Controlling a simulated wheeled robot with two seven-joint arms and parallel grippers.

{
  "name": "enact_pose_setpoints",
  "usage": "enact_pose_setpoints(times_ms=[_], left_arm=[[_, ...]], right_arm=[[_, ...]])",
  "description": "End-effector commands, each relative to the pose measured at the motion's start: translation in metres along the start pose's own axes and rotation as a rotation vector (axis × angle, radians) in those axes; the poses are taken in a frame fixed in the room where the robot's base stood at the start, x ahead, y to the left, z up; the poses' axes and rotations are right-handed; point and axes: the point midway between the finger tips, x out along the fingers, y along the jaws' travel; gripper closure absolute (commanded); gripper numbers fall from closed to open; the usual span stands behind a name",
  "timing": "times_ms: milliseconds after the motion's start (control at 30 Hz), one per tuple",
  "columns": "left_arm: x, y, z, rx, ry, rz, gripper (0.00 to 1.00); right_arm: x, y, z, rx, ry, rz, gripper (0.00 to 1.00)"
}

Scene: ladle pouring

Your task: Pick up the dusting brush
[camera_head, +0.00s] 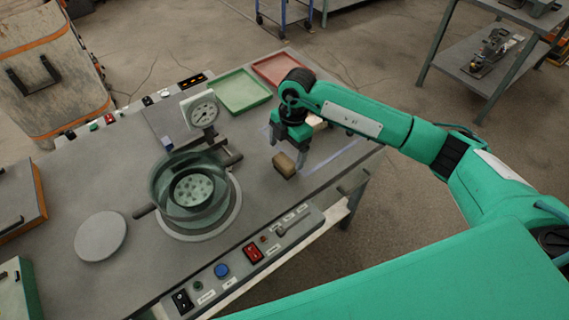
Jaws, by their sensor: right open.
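A small brown block-shaped thing (284,165), which looks like the dusting brush, lies on the grey workbench (65,205) near its right end. My right gripper (289,149) points down above and just behind it. Its two fingers are spread apart, one on the left and one on the right, and nothing is seen held between them. A pale piece (317,122) shows behind the gripper; I cannot tell whether it belongs to the brush. My left gripper is out of view.
A glass-walled pot (163,186) stands left of the gripper, with a dial gauge (203,112) behind it. A green tray (240,92) and a red tray (276,68) lie at the back. A round grey disc (100,236) lies at left. Switches line the front panel (222,271).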

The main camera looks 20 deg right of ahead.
Motion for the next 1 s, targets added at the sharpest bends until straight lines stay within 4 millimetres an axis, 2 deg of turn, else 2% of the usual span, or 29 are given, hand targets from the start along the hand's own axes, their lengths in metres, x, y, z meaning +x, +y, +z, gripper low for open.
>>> enact_pose_setpoints(times_ms=[200, 333, 633, 867, 900, 1000], left_arm=[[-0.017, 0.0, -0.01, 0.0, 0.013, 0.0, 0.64], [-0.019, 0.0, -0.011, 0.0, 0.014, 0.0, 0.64], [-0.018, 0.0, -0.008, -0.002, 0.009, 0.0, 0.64], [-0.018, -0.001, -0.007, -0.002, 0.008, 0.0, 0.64], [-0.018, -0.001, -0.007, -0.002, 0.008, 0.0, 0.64], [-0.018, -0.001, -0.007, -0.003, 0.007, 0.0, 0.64]], right_arm=[[0.027, -0.002, -0.002, 0.0, 0.002, -0.005, 0.11], [0.045, -0.001, -0.002, 0.0, 0.002, -0.003, 0.11], [0.051, -0.001, -0.002, -0.002, 0.001, 0.0, 0.11], [0.051, -0.001, -0.001, -0.001, 0.001, 0.0, 0.56], [0.051, -0.001, -0.001, -0.001, 0.001, 0.0, 0.6], [0.051, -0.001, -0.001, -0.001, 0.001, 0.0, 0.6]])
